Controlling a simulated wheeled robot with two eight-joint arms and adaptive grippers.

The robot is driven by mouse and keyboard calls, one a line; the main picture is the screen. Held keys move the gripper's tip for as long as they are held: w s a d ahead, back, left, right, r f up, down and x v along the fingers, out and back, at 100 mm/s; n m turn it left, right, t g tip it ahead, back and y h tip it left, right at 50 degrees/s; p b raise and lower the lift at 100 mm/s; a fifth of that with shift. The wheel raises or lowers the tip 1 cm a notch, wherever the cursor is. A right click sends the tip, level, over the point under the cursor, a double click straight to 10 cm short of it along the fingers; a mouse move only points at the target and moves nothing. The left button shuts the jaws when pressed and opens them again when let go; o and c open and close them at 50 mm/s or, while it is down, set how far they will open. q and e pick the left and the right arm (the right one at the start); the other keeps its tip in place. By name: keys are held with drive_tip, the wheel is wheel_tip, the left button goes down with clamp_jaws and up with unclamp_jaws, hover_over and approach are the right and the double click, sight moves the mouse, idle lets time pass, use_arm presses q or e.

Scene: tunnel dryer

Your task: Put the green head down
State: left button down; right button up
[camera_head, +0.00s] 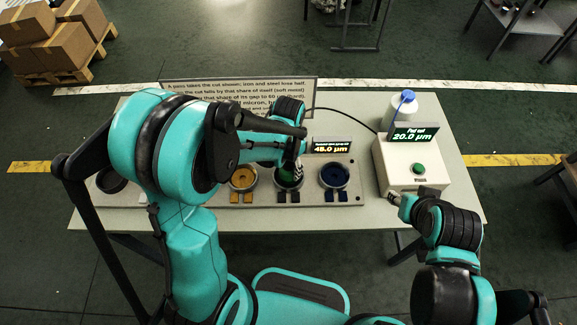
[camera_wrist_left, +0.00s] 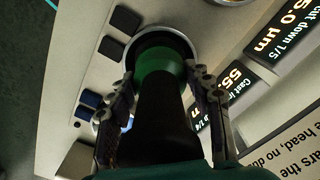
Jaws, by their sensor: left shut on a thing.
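My left gripper (camera_head: 291,165) is shut on the green head (camera_head: 290,175), which it hides in part. The head is at the mouth of a round metal-rimmed holder (camera_wrist_left: 190,42). I cannot tell whether it rests on the holder's bottom. My right gripper (camera_head: 394,198) is beside the front of the white box; its finger gap is not clear.
The grey rack (camera_head: 215,195) also has a yellow head (camera_head: 243,178), a blue head (camera_head: 334,175) and an empty-looking dark holder (camera_head: 111,181). The white box (camera_head: 395,165) has a green button (camera_head: 418,169). A white bottle (camera_head: 402,112) stands behind it. A text sign (camera_head: 240,95) stands at the back.

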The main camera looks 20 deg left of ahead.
use_arm(q)
drive_tip(key=c, duration=0.7)
unclamp_jaws()
drive_tip(key=shift+r, duration=0.15)
wheel_tip(320, 180, up, 11)
drive_tip(key=p, duration=0.4)
drive_tip(key=shift+s+r, duration=0.1)
drive_tip(key=shift+r, duration=0.45)
drive_tip(key=shift+s+a+r+n+t, duration=0.9)
drive_tip(key=shift+s+r+t, duration=0.3)
drive_tip(key=shift+s, duration=0.5)
drive_tip(key=shift+s+a+r+n+t, duration=0.65)
drive_tip(key=shift+s+r+n+t, duration=0.5)
drive_tip(key=shift+s, duration=0.5)
drive_tip(key=shift+s+a+r+n+t, duration=0.85)
drive_tip(key=shift+s+r+t, duration=0.3)
drive_tip(key=shift+s, duration=0.55)
